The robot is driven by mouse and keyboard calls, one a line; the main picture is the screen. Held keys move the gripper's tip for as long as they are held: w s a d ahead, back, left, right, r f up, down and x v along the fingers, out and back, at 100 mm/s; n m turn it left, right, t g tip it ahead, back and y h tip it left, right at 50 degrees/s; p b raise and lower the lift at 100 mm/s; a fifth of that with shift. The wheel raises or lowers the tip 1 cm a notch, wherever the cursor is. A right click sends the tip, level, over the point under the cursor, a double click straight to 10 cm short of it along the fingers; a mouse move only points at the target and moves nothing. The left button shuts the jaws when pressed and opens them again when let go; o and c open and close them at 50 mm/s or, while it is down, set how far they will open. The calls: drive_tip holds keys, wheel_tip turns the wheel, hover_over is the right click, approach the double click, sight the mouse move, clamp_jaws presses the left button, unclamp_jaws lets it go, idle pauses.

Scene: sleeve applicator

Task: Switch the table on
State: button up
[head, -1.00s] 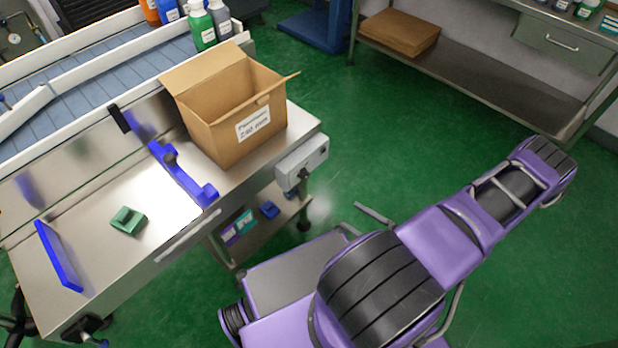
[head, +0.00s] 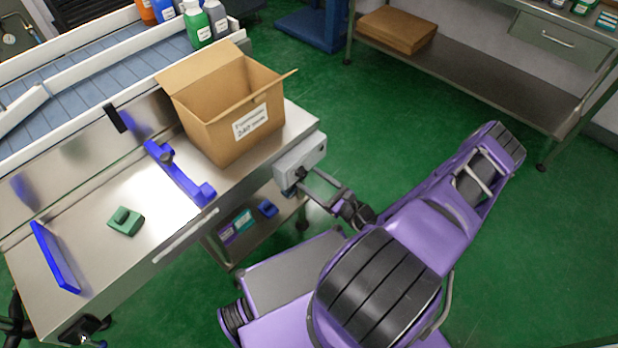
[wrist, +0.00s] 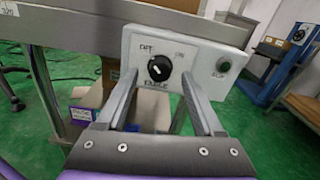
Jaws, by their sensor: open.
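The grey control box (head: 303,160) is fixed to the steel table's (head: 165,250) right front edge. In the wrist view the box (wrist: 212,50) carries a black rotary knob (wrist: 158,68) marked TABLE, with OFF at its upper left and ON at its upper right. The knob's white mark seems to point up and left, toward OFF. My gripper (wrist: 161,76) is open, one finger on each side of the knob. I cannot tell whether the fingers touch it. In the head view my gripper (head: 306,180) is at the box's lower front.
An open cardboard box (head: 225,130) stands on the table above the control box. A lower shelf (head: 240,235) holds small items. Green floor (head: 400,120) is open to the right.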

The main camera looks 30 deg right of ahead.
drive_tip(key=shift+x, duration=0.85)
drive_tip(key=shift+c, duration=0.3)
clamp_jaws()
